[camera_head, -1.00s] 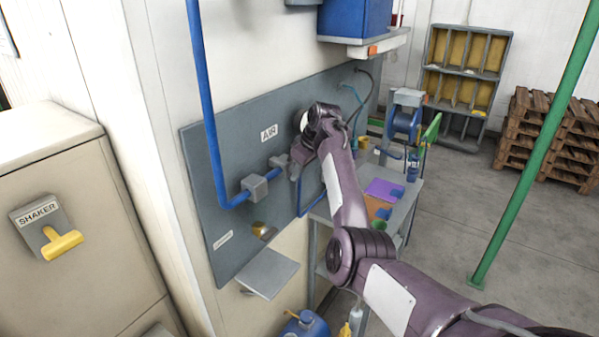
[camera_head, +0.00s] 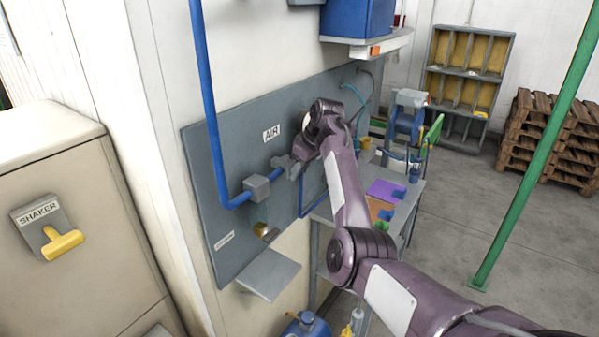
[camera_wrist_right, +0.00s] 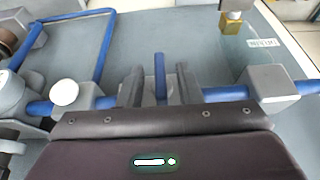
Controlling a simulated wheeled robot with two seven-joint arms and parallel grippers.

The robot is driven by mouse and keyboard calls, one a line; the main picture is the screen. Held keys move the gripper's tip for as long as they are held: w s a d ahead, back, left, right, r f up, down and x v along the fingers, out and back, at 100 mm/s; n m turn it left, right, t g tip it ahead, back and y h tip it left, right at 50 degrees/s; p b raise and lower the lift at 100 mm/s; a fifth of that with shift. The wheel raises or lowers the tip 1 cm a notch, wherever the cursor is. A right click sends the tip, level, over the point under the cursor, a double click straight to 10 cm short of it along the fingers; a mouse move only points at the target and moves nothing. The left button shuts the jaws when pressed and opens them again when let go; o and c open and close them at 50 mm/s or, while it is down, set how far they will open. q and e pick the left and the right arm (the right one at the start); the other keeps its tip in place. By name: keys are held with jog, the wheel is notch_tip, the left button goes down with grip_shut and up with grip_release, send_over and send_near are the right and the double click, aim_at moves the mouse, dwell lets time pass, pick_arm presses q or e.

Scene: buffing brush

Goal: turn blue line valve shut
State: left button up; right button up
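The blue pipe (camera_head: 207,100) comes down the wall, bends, and runs along the grey AIR panel (camera_head: 235,150). In the wrist view the pipe (camera_wrist_right: 225,93) crosses behind my right gripper (camera_wrist_right: 160,88). A blue valve lever (camera_wrist_right: 160,72) stands between its two fingers, at about a right angle to the pipe in the picture. A gap shows on each side of the lever, so the gripper looks open around it. In the head view my right gripper (camera_head: 283,163) is at the pipe, and my wrist hides the lever. My left gripper is not in view.
A grey pipe block (camera_head: 257,188) sits on the pipe near the bend; it also shows in the wrist view (camera_wrist_right: 268,87). A small shelf (camera_head: 268,274) juts out below. A workbench (camera_head: 400,215) stands beyond my right arm. A green post (camera_head: 530,160) stands at right.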

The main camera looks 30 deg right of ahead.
jog(key=a+b+v, duration=0.1)
jog(key=b+v, duration=0.2)
jog(key=v, duration=0.4)
jog(key=shift+d, duration=0.35)
